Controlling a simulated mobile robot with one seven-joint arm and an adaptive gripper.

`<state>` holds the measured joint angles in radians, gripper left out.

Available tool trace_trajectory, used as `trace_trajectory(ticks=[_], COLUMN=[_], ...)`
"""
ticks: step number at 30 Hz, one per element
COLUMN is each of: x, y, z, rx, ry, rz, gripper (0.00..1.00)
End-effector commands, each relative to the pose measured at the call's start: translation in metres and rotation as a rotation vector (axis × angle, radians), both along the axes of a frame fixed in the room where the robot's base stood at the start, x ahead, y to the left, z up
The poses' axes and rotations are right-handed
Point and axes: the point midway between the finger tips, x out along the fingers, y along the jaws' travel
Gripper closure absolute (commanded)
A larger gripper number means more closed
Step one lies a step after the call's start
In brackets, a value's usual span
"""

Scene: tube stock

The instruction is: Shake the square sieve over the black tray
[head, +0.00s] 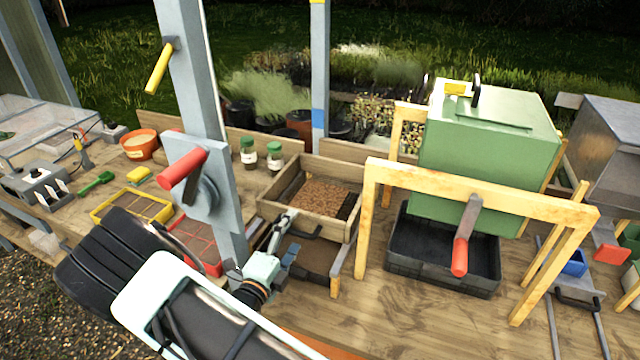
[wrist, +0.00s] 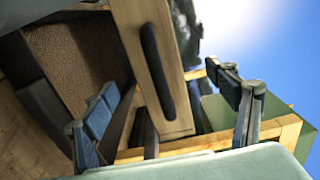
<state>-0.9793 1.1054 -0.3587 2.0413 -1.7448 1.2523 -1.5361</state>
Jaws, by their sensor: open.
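The square sieve (head: 348,230) is a wooden box with brown grainy material on its floor, resting on a low wooden stand. A black handle (head: 302,232) sticks out from its near wall. My gripper (head: 283,243) is at this near side, open and empty. In the wrist view the sieve's handle (wrist: 157,70) shows between my spread gripper fingers (wrist: 165,82), with no clear contact. Beneath the sieve is a dark tray (head: 305,258), partly hidden by the sieve and gripper. Another black tray (head: 440,282) stands under the green box at right.
The green box (head: 480,150) sits on a wooden frame (head: 470,180) with a red-handled lever, right of the sieve. A grey post (head: 232,245) with a red handle rises close left of my gripper. Two jars (head: 262,155) stand behind. The bench front right is clear.

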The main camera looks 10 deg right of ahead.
Motion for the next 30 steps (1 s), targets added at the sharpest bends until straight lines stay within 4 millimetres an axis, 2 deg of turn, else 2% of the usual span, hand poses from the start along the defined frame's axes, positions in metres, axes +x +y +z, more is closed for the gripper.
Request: trace_trajectory(ticks=[30], x=[-0.069], y=[0.046], z=[0.000], rx=[0.000], ry=[0.001], rz=[0.002], gripper=[0.20])
